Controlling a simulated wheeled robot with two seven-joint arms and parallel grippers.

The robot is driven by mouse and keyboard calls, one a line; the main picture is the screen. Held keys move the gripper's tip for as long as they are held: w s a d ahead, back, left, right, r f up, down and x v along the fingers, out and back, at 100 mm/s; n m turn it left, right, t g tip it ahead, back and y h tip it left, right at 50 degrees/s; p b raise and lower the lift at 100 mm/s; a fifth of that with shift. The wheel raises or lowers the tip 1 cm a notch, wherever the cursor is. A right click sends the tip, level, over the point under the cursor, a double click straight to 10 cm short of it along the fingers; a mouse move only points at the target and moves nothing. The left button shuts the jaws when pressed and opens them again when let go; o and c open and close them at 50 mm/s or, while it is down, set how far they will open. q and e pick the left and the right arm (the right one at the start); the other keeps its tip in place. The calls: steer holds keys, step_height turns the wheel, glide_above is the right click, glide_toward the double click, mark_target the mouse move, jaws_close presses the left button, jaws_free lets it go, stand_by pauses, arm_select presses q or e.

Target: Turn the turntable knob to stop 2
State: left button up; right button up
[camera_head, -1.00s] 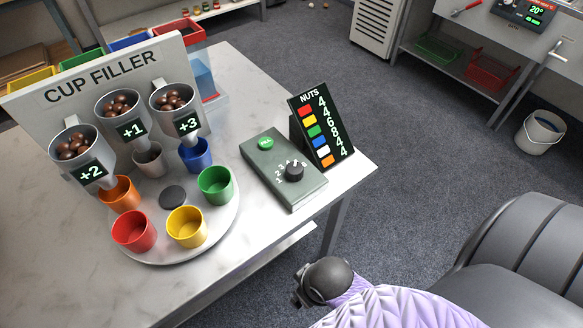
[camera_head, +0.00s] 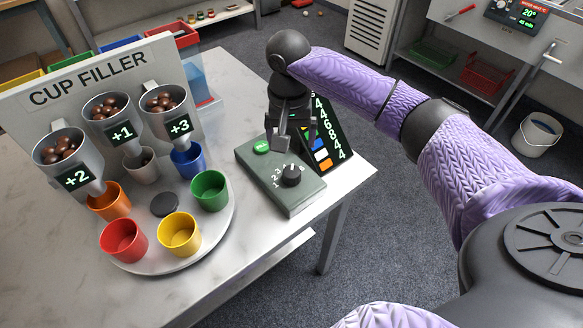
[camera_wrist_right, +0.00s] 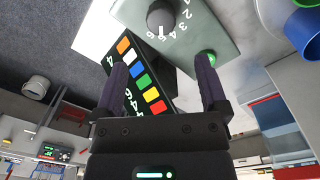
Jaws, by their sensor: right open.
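The black knob (camera_head: 291,175) sits on the grey-green control box (camera_head: 300,201), with digits printed in an arc around it and a green button (camera_head: 262,146) behind it. The knob also shows near the top of the right wrist view (camera_wrist_right: 161,18). My right gripper (camera_head: 282,142) hangs over the back part of the box, beside the nut card, apart from the knob. Its fingers (camera_wrist_right: 160,85) are spread with nothing between them. The turntable (camera_head: 208,245) carries several coloured cups. My left gripper is not in view.
The nut card (camera_head: 330,145) stands behind the box, partly hidden by my right gripper. The cup filler (camera_head: 95,85) with three hoppers stands at the left. The table (camera_head: 205,315) is bare in front of the turntable.

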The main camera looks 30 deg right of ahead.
mark_target(292, 171)
step_height(292, 171, down, 9)
steer(key=b, duration=0.4)
steer(key=shift+f, duration=0.3)
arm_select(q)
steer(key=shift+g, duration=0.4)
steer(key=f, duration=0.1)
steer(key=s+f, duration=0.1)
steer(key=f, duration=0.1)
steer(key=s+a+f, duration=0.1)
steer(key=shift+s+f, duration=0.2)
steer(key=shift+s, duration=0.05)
